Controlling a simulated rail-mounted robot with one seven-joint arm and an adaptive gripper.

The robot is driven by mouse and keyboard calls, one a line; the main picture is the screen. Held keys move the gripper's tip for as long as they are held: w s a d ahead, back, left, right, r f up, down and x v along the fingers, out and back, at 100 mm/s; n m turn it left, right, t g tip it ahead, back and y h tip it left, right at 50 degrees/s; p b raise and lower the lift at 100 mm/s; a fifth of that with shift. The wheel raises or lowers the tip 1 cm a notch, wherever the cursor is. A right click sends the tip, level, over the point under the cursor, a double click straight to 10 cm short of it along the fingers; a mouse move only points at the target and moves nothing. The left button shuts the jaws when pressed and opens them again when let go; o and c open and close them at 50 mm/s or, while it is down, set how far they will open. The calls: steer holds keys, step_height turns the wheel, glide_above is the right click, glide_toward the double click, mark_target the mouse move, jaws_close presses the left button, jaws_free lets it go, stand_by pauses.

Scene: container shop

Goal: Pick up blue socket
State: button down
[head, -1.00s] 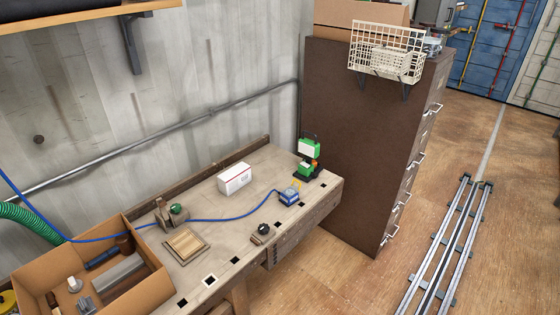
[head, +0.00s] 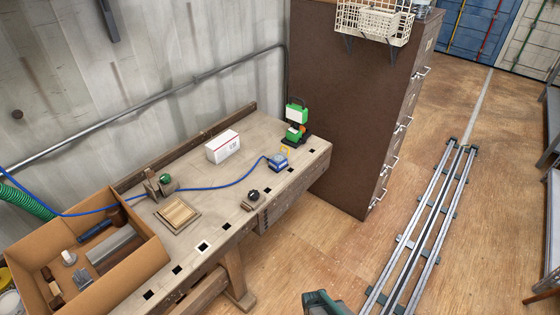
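The blue socket (head: 278,161) is a small blue block with a yellow part on top. It sits near the right end of the workbench (head: 190,240), with a blue cable running left from it. A dark green and grey piece at the bottom edge of the head view may be part of my arm. My gripper's fingers do not show.
A green and black device (head: 296,122) stands just behind the socket. A white box (head: 222,146), a wooden tray (head: 177,214) and a cardboard box (head: 150,262) with tools are further left. A brown cabinet (head: 345,110) stands behind the bench's right end. Floor rails (head: 425,220) run at right.

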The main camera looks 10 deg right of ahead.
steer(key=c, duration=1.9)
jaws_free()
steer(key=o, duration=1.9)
